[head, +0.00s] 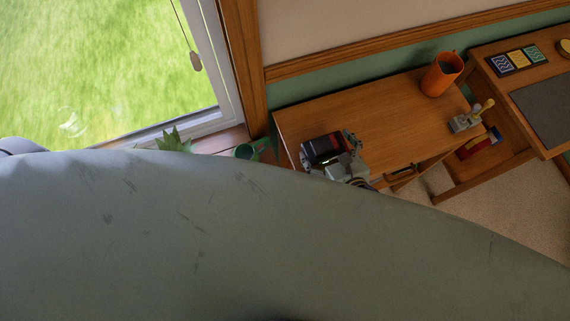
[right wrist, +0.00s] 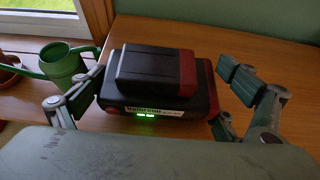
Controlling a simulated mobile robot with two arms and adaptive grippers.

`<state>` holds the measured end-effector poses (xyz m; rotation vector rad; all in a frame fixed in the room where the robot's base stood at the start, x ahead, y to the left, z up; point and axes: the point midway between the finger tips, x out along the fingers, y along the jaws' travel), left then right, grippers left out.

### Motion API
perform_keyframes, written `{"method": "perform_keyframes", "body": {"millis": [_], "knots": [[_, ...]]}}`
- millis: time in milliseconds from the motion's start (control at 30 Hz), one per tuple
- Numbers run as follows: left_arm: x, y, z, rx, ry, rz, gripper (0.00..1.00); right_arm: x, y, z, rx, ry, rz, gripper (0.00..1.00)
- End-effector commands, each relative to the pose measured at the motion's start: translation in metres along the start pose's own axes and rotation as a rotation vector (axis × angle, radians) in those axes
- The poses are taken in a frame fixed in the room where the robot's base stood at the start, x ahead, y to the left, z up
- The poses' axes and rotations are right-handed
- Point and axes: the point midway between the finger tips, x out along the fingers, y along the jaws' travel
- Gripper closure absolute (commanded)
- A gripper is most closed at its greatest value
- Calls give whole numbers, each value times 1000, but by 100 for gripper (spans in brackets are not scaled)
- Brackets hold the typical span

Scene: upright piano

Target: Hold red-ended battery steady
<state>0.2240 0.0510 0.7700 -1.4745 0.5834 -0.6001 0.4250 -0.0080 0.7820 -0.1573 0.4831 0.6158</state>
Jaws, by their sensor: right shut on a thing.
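The battery (head: 324,149) is a dark block with red ends, at the front left of the wooden table. In the right wrist view the battery (right wrist: 158,82) shows a stepped black body, red on its right end, a pale label and lit green lights on its near face. My right gripper (head: 333,153) is shut on the battery, with one finger at each side; it also shows in the right wrist view (right wrist: 157,98). I cannot tell whether the battery's underside touches the table. My left gripper is not in view.
The wooden table (head: 385,115) is clear behind the battery. A green watering can (right wrist: 62,65) stands left of the table. A large grey surface hides the head view's lower half.

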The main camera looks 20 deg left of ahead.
Motion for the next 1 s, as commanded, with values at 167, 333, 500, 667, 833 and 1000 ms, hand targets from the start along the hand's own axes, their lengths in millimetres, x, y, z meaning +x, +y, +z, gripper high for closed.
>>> {"method": "perform_keyframes", "body": {"millis": [167,333,500,667,833,1000], "knots": [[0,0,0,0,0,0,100,0,1,-2,4,4,1,40],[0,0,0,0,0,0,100,0,0,-2,3,3,1,0],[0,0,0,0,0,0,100,0,0,-1,1,1,0,0],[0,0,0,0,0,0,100,-2,0,-1,1,1,0,0],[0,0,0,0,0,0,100,-20,0,-2,1,3,0,0],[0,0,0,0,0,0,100,-57,0,-2,1,4,2,0]]}}
